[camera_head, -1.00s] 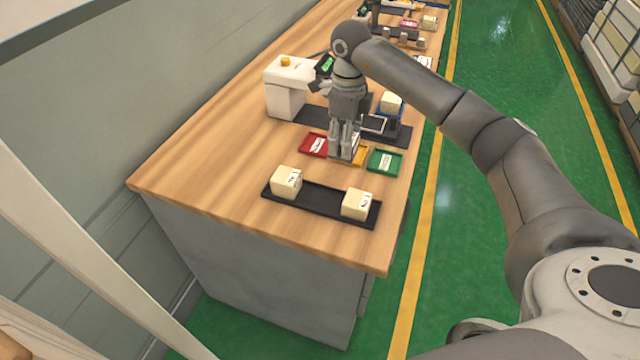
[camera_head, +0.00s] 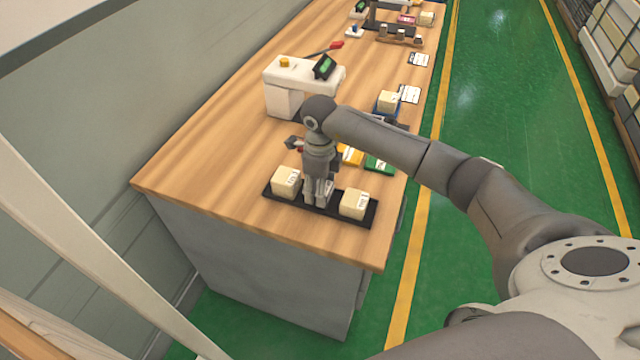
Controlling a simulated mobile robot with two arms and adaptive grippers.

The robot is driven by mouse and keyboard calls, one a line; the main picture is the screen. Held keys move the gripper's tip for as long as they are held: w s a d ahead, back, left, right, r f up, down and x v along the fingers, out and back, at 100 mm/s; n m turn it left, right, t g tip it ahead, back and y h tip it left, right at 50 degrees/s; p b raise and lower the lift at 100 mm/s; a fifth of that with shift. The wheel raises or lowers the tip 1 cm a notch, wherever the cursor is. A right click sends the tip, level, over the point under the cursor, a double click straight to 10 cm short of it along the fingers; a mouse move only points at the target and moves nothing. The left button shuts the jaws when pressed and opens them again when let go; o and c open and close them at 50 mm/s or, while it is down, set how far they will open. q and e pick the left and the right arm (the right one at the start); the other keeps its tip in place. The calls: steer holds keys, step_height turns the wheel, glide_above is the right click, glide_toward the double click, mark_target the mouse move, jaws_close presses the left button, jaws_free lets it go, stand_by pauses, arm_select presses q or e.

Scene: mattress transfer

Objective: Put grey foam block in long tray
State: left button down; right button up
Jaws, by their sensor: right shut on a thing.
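The long tray (camera_head: 334,208) is black and lies near the table's front end. A cream block with a printed label (camera_head: 286,181) sits at its left end, and a similar one (camera_head: 354,203) sits at its right end. My right gripper (camera_head: 317,197) points down over the middle of the tray, between these two blocks. It is shut on a foam block, which the fingers mostly hide; whether that block touches the tray I cannot tell. My left gripper is not in view.
A white machine with a dark display (camera_head: 290,85) stands behind my right arm. Yellow (camera_head: 350,155) and green (camera_head: 380,165) small trays lie behind the long tray, partly hidden by my arm. A pale block (camera_head: 388,101) sits farther back. Bare wood lies left of the tray.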

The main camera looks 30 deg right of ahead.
steer(key=shift+f, duration=0.15)
steer(key=o, duration=0.9)
steer(key=shift+o, duration=0.2)
steer(key=shift+r, duration=0.2)
steer(key=shift+w+r, duration=0.1)
steer(key=shift+r, duration=0.15)
step_height(320, 180, up, 12)
steer(key=b, duration=0.2)
steer(key=shift+f, duration=0.25)
